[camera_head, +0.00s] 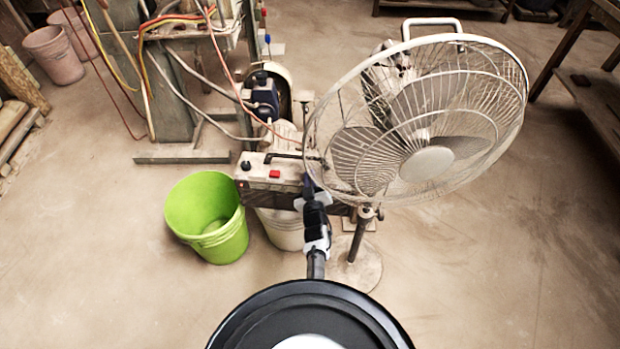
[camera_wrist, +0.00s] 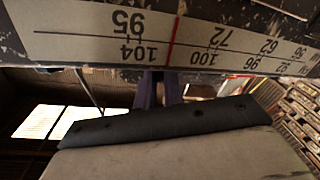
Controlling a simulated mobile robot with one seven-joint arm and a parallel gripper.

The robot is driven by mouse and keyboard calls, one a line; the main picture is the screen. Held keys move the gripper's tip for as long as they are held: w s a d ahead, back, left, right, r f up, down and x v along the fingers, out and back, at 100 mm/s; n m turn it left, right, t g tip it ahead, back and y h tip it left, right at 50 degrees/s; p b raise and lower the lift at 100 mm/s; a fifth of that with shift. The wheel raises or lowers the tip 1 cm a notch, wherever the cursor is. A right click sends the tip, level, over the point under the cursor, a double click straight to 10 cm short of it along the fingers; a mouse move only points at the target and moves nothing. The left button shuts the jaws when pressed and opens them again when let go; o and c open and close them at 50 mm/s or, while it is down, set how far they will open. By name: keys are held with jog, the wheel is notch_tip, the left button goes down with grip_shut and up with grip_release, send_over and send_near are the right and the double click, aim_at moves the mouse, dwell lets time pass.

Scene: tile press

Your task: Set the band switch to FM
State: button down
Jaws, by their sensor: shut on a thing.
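The radio (camera_head: 252,179), a box with a pale top and dark front, stands behind a white bucket and partly behind the fan. A red button and a dark knob show on its top. In the wrist view its dial scale (camera_wrist: 75,47) appears upside down, with a red needle between 104 and 100. My gripper (camera_head: 309,184) is at the radio's right front. Its dark fingers (camera_wrist: 157,90) meet the radio just beyond the dial edge and are shut on a small part there, apparently the band switch. The switch and its setting are hidden.
A large standing fan (camera_head: 428,163) is close on the right of my gripper, its cage overlapping the radio. A green bucket (camera_head: 207,217) and a white bucket (camera_head: 283,230) stand in front. Machinery with hoses (camera_head: 180,80) is behind.

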jog(key=m, duration=0.1)
jog(key=m+b, duration=0.1)
jog(key=m, duration=0.1)
jog(key=shift+d+t, duration=0.35)
jog(key=shift+t, duration=0.05)
jog(key=shift+s+d+m+t+h+b, duration=0.15)
jog(key=shift+m+b, duration=0.3)
jog(key=shift+m, duration=0.65)
jog(key=shift+w+d+m+t+h+b, duration=0.2)
jog(key=shift+m+b, duration=0.25)
jog(key=shift+m, duration=0.65)
jog(key=shift+d, duration=0.1)
jog(key=c, duration=1.8)
grip_release()
jog(key=shift+s, duration=0.2)
jog(key=s+p, duration=0.1)
jog(key=s, duration=0.3)
jog(key=s+f+p, duration=0.1)
jog(key=s, duration=0.4)
jog(key=s+p, duration=0.1)
jog(key=s, duration=0.3)
jog(key=shift+s+d+f, duration=0.3)
jog(key=shift+d+f, duration=0.05)
jog(key=shift+f, duration=0.05)
